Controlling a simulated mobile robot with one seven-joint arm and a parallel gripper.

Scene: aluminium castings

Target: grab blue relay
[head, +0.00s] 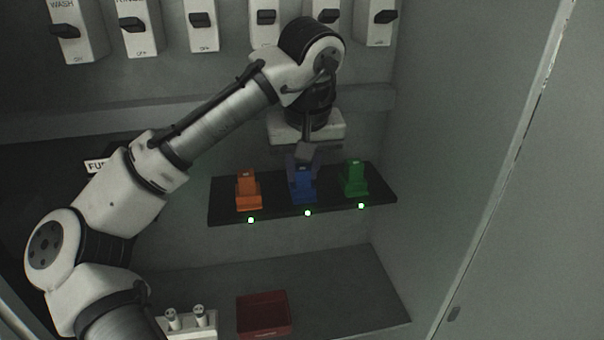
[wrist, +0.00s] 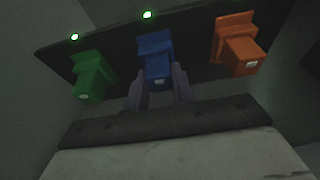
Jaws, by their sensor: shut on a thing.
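The blue relay (head: 302,188) stands in the middle of a black shelf strip, between an orange relay and a green relay. My gripper (head: 303,166) comes down from above and is shut on the upper part of the blue relay. In the wrist view the blue relay (wrist: 156,62) sits between the two grey fingers of my gripper (wrist: 159,88), one on each side. The relay's base appears to rest on the shelf; I cannot tell whether it is lifted at all.
The orange relay (head: 248,190) is left and the green relay (head: 355,179) right, both close by on the black shelf (head: 226,212). Small green-white lights line its front edge. Below are a red tray (head: 264,315) and a white fuse block (head: 203,326). Several switches (head: 265,18) line the wall above.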

